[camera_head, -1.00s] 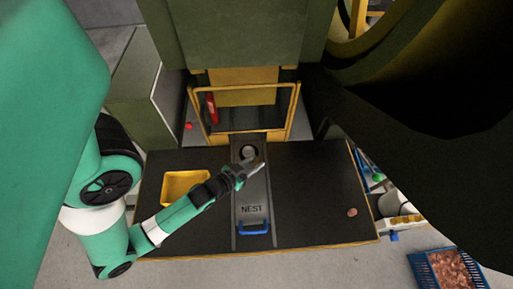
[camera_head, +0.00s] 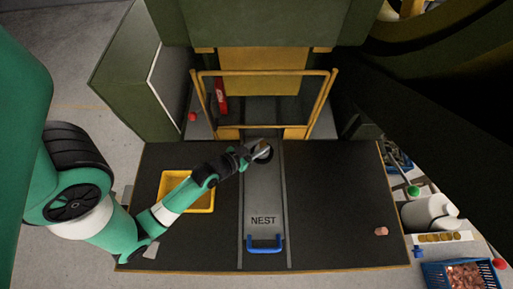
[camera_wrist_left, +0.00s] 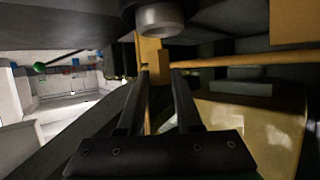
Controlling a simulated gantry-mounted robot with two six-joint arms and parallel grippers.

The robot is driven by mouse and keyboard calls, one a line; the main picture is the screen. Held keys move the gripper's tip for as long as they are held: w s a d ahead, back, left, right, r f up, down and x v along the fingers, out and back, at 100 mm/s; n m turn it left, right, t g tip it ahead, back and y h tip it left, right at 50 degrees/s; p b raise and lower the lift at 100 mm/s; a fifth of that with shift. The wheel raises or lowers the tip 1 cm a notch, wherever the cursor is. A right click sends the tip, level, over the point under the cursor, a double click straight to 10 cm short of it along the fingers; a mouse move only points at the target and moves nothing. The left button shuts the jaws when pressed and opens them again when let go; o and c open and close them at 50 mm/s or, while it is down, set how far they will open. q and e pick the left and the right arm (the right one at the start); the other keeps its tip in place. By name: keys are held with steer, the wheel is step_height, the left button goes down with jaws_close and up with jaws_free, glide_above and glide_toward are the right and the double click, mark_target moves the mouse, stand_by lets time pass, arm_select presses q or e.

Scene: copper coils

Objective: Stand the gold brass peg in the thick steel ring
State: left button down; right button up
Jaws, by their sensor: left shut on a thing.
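My left gripper (camera_head: 249,154) reaches in from the left over the grey plate marked NEST and is shut on the gold brass peg (camera_head: 262,146). The peg shows as a small tan shape at the fingertips. In the left wrist view a gold block shape (camera_wrist_left: 154,60) shows between the two dark fingers. The thick steel ring (camera_head: 268,155) is at the far end of the NEST plate, directly by the peg and partly hidden by it and the fingertips. I cannot tell whether the peg is in the ring or above it. My right gripper is not in view.
A yellow tray (camera_head: 187,191) stands on the dark table left of the plate. A blue handle (camera_head: 264,244) is at the plate's near end. A yellow frame (camera_head: 325,105) stands behind. A small copper-coloured piece (camera_head: 381,231) lies at right. The table's right half is mostly clear.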

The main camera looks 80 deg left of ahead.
mark_target(259, 148)
arm_select(q)
steer(key=f+b, duration=0.1)
steer(key=a+f+b, duration=0.1)
steer(key=f, duration=0.1)
steer(key=shift+f+b, duration=0.3)
steer(key=shift+b, duration=0.1)
steer(key=shift+d+f, duration=0.1)
steer(key=shift+d, duration=0.15)
steer(key=shift+f, duration=0.2)
steer(key=c, duration=0.6)
jaws_free()
steer(key=shift+r, duration=0.1)
